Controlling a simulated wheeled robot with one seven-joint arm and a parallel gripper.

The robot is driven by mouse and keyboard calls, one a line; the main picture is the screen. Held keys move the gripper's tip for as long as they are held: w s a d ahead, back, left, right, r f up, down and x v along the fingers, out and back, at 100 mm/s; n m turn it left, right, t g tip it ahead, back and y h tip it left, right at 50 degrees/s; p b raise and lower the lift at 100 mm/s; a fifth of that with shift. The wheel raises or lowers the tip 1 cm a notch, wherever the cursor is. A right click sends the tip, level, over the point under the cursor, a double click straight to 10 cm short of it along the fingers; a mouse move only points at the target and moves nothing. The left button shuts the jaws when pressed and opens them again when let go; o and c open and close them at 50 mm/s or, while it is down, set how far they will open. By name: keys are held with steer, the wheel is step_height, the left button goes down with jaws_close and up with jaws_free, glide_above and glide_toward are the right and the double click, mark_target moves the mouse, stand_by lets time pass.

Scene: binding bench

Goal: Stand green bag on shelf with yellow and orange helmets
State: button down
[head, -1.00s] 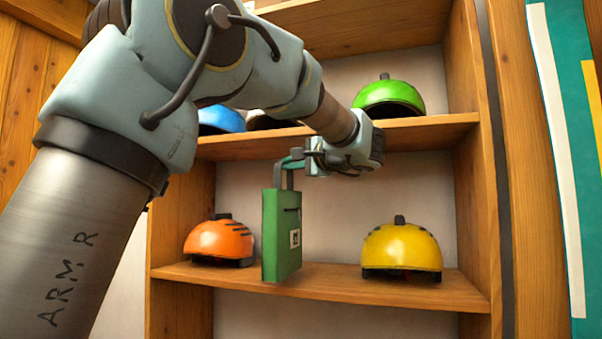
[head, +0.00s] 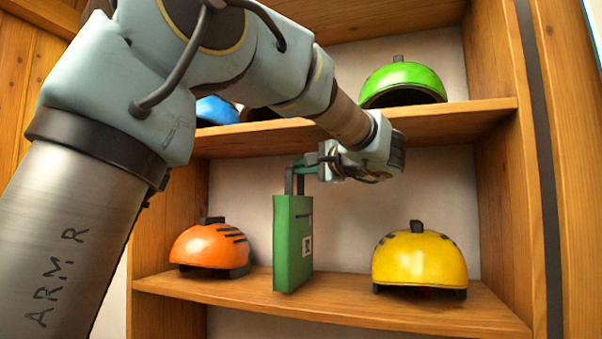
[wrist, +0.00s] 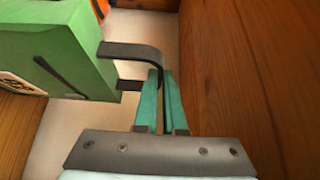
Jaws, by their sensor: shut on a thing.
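The green bag (head: 288,243) is upright between the orange helmet (head: 209,246) and the yellow helmet (head: 420,260), at the lower shelf (head: 330,304). Its bottom is close to the shelf board; I cannot tell whether it touches. My gripper (head: 304,168) is shut on the bag's dark handle (head: 290,181) from the right. In the wrist view the teal fingers (wrist: 161,97) pinch the handle's strap, and the bag (wrist: 60,45) hangs to the left with a white label on its side. A bit of orange shows at the top edge there.
The upper shelf (head: 450,122) is just above my gripper and holds a green helmet (head: 403,83), a blue helmet (head: 215,111) and a dark one partly hidden by my arm. The right side wall (head: 500,210) stands beyond the yellow helmet.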

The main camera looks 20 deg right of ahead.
steer(key=shift+a+f, duration=0.1)
steer(key=shift+f, duration=0.25)
steer(key=shift+f+b, duration=0.15)
steer(key=shift+b, duration=0.15)
steer(key=c, duration=1)
jaws_free()
steer(key=b+v, duration=0.3)
steer(key=v, duration=0.9)
